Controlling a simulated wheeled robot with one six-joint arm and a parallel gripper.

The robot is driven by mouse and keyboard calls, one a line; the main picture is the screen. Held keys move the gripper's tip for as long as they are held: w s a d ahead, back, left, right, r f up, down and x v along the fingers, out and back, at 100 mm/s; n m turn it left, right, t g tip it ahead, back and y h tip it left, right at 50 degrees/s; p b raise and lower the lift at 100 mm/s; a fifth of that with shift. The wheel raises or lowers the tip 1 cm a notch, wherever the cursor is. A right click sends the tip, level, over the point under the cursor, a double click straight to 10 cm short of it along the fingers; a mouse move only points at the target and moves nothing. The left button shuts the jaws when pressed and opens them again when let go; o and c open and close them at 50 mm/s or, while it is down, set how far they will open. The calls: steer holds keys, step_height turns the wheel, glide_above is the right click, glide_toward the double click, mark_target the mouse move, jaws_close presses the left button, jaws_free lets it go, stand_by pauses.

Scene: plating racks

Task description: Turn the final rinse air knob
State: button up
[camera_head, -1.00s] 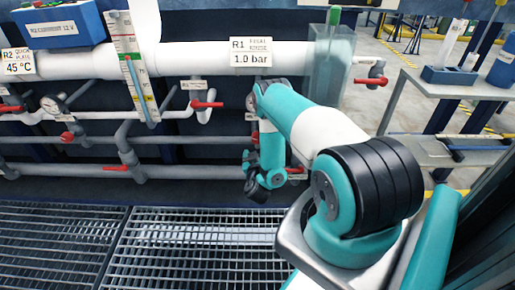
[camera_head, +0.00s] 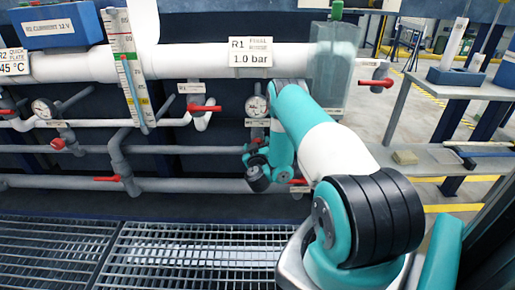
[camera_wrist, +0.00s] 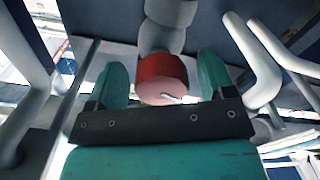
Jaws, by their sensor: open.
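The final rinse air knob (camera_wrist: 162,78) is a red round knob with a pale pointer mark on its face, on a grey fitting in the wrist view. My gripper (camera_wrist: 163,84) is open, with one teal finger on each side of the knob. Whether the fingers touch it cannot be told. In the head view my gripper (camera_head: 258,172) is at the pipework below a round gauge (camera_head: 257,105), and the arm and gripper hide most of the knob. The sign "R1 Final Rinse 1.0 bar" (camera_head: 250,52) is above on the white pipe.
Red-handled valves (camera_head: 203,108) and another red lever (camera_head: 298,182) sit on nearby pipes. A clear tank (camera_head: 337,75) stands at the right of the white pipe. A metal grating (camera_head: 190,250) lies in front. A bench (camera_head: 445,80) is at the right.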

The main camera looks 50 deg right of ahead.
steer(key=shift+c, duration=0.2)
steer(key=c, duration=0.9)
steer(key=m+p, duration=0.1)
steer(key=m, duration=0.6)
steer(key=shift+m, duration=0.3)
steer(key=m, duration=0.4)
steer(key=shift+a+m+p, duration=0.1)
steer(key=shift+m+p, duration=0.2)
steer(key=shift+p, duration=0.1)
steer(key=shift+m, duration=1.7)
